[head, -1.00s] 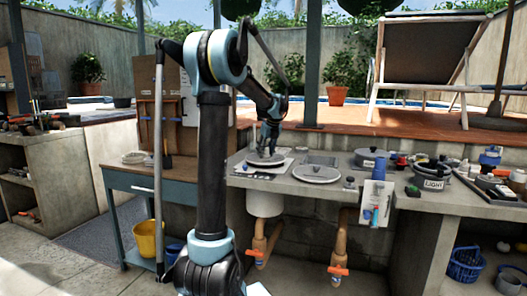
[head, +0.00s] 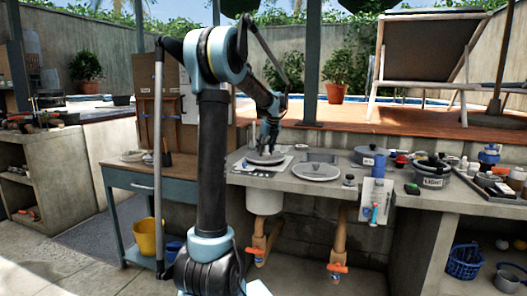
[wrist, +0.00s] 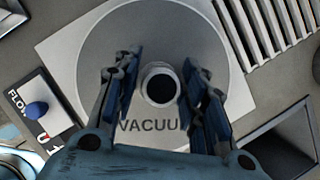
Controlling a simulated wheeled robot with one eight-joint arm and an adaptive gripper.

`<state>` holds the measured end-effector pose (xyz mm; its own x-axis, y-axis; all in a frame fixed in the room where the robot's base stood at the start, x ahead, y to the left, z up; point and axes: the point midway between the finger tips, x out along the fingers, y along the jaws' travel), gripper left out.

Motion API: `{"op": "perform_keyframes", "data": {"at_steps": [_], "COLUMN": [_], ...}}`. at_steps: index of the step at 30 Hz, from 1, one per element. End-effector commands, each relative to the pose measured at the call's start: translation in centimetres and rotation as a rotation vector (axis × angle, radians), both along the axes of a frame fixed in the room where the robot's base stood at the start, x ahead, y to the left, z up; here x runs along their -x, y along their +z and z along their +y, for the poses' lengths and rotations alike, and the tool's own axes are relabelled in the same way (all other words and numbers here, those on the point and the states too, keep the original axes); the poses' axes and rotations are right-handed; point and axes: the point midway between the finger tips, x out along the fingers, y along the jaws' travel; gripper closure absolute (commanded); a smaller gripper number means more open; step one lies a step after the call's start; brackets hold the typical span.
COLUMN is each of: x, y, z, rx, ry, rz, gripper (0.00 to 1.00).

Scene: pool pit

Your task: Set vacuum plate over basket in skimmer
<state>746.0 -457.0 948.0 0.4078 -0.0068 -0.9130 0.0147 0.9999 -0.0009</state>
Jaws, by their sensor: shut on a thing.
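The vacuum plate (wrist: 110,45) is a round grey disc marked "VACUU…" with a raised round neck and a dark hole in its middle. In the head view my gripper (head: 268,145) points down. The skimmer's pale square surround (wrist: 60,45) shows around the disc, and its white body (head: 265,201) hangs below the counter. The basket is hidden. I cannot tell whether the plate is seated.
A round grey lid (head: 316,172) lies just right of the skimmer. A rectangular opening (wrist: 285,145) and a white slatted grate (wrist: 265,22) are close by. A card marked "FLOW" with a blue knob (wrist: 36,110) lies left. Pots and tools crowd the counter's right.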

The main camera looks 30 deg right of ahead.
Motion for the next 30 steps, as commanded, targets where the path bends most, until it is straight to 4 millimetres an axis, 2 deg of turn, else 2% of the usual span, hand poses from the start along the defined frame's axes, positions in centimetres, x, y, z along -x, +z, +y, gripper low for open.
{"op": "perform_keyframes", "data": {"at_steps": [30], "x": [0.0], "y": [-1.2], "z": [0.0], "rx": [0.000], "ry": [0.001], "rz": [0.000], "gripper": [0.91]}}
